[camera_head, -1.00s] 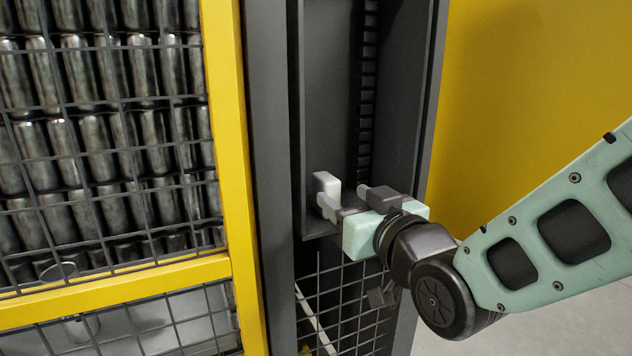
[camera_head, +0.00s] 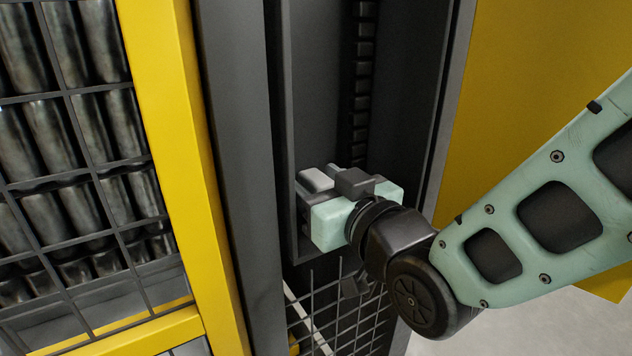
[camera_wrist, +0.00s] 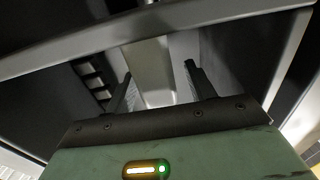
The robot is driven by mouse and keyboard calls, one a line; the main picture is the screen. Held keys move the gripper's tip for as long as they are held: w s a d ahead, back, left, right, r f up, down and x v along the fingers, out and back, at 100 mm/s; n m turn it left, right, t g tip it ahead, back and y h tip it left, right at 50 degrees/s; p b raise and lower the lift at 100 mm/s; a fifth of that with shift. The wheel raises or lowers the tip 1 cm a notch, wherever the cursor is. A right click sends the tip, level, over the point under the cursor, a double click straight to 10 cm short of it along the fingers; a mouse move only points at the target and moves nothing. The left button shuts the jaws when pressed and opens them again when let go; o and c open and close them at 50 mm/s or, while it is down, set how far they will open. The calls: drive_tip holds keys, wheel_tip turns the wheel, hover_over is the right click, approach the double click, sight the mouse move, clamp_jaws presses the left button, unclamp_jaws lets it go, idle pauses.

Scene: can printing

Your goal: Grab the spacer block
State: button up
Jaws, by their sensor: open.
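The spacer block (camera_head: 316,179) is a small light grey piece low in the dark upright channel in the head view. Its lower part is hidden behind my gripper (camera_head: 319,188). In the wrist view the pale block (camera_wrist: 153,62) stands between the two dark fingers of my gripper (camera_wrist: 158,72). The jaws are open, with one finger on each side of it. A dark gap shows beside the right finger. I cannot tell whether either finger touches the block.
The dark channel (camera_head: 320,90) has side walls close around my gripper, and a slotted strip (camera_head: 361,100) runs up its back. A yellow post (camera_head: 180,150) and a mesh cage of metal cans (camera_head: 60,140) stand to the left. A yellow panel (camera_head: 540,80) is at the right.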

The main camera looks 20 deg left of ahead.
drive_tip(key=c, duration=1.1)
drive_tip(key=shift+o, duration=0.2)
drive_tip(key=shift+r, duration=0.15)
